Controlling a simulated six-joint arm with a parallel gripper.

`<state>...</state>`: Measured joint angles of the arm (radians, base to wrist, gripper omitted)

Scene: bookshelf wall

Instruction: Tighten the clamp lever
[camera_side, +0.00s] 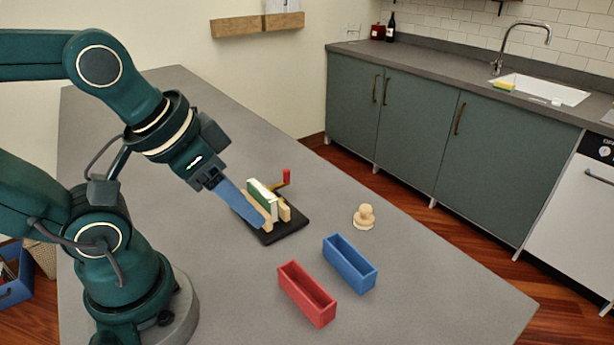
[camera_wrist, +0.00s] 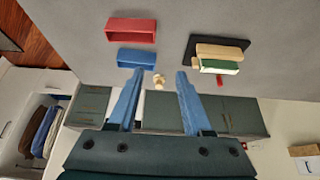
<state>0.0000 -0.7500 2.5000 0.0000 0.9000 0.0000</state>
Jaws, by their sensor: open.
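The clamp has a black base (camera_side: 284,231) and pale wooden jaws (camera_side: 285,211) on the grey table. A green and white block (camera_side: 262,199) sits between the jaws. The clamp's red lever (camera_side: 286,177) sticks up at the far end. In the wrist view, the clamp (camera_wrist: 222,51) is at upper right and only a small part of the red lever (camera_wrist: 219,78) shows below it. My gripper (camera_side: 254,216) has long blue fingers and is open and empty. In the side view its fingers overlap the clamp's near side; I cannot tell whether they touch it.
A red bin (camera_side: 307,292) and a blue bin (camera_side: 349,263) stand open at the front right, looking empty. A small wooden knobbed piece (camera_side: 364,217) stands right of the clamp. The table (camera_side: 430,285) is bare on the right. Cabinets (camera_side: 420,125) line the back.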

